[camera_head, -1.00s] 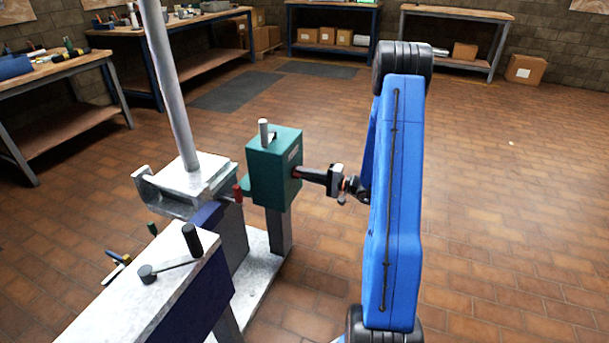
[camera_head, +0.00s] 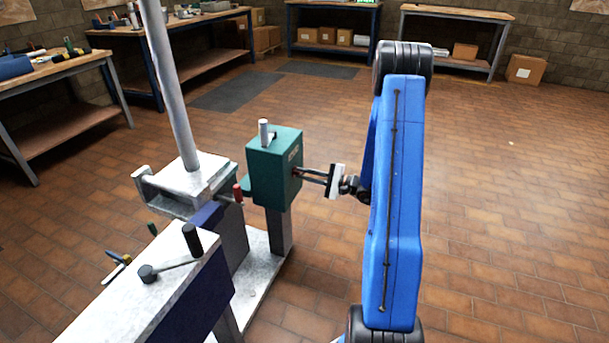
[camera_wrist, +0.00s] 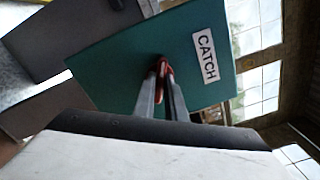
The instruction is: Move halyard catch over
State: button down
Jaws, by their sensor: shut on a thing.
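The halyard catch is a green box (camera_head: 274,172) on a grey post, with a white label reading CATCH in the wrist view (camera_wrist: 207,56). A small red part (camera_wrist: 164,68) on its labelled face sits between my fingertips. My gripper (camera_head: 298,172) is shut on this red part, and the fingers reach it from the right in the head view. The fingers hide most of the red part. A pale upright peg (camera_head: 263,131) stands on top of the box.
A tall grey mast (camera_head: 170,85) rises from a pale bracket (camera_head: 185,180) left of the box. A red-handled lever (camera_head: 238,192) is beside it. A bench with a black-handled tool (camera_head: 193,240) stands in front. The floor at right is clear.

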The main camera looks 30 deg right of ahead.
jog(key=m, duration=1.2)
jog(key=shift+f, duration=0.1)
dwell(0.4)
jog(key=c, duration=1.8)
grip_release()
jog(key=shift+s+d, duration=0.1)
jog(key=v, duration=1.7)
jog(key=shift+s+d, duration=0.1)
